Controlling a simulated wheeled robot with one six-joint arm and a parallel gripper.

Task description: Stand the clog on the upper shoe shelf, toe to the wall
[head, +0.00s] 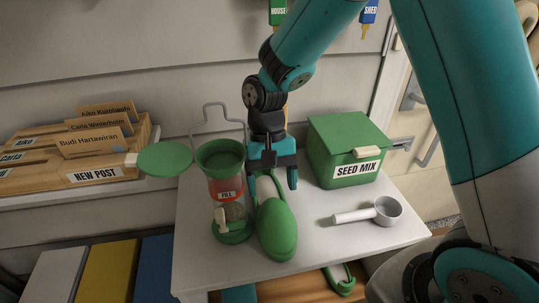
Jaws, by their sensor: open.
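The green clog (277,230) lies on the white top (325,240), its broad rounded toe toward the camera and its narrower heel end toward the wall. My gripper (272,184) points down over the heel end with its fingers spread apart. The fingers appear to be on either side of the heel end; whether they touch it I cannot tell. A wooden shelf (300,290) shows below the front edge of the white top, with part of another green shoe-like thing (342,284) on it. Whether this is the upper shoe shelf I cannot tell.
A red-and-green feeder (227,190) with its lid open stands close left of the clog. A green SEED MIX box (346,150) and a metal scoop (375,212) are to the right. A wooden NEW POST tray (85,160) is at the left. Hooks with tags hang above.

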